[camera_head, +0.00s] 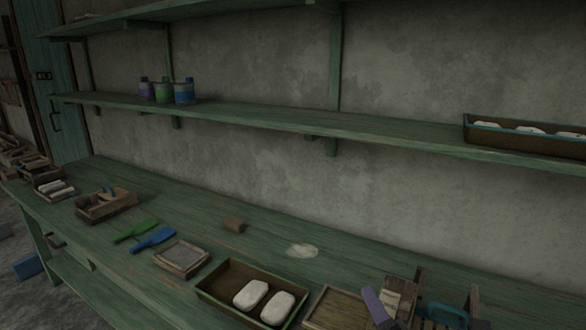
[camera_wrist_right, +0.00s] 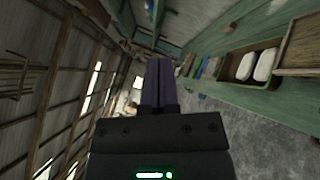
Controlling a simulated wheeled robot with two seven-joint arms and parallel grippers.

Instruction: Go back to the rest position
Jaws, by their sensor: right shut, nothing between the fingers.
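My right gripper (camera_wrist_right: 158,62) shows in the right wrist view, with its two dark fingers shut together and nothing between them. It is in the air, clear of the green workbench, which runs along the right of that view. Grey floor shows beneath and beside it. My left gripper is in neither view.
The green workbench (camera_head: 275,235) holds a brown tray (camera_head: 213,296) with two white bars, a small framed box (camera_head: 181,257), blue (camera_head: 153,240) and green (camera_head: 136,230) tools, and wooden boxes. Shelves (camera_head: 300,122) above carry bottles (camera_head: 184,92) and a long tray (camera_head: 520,138).

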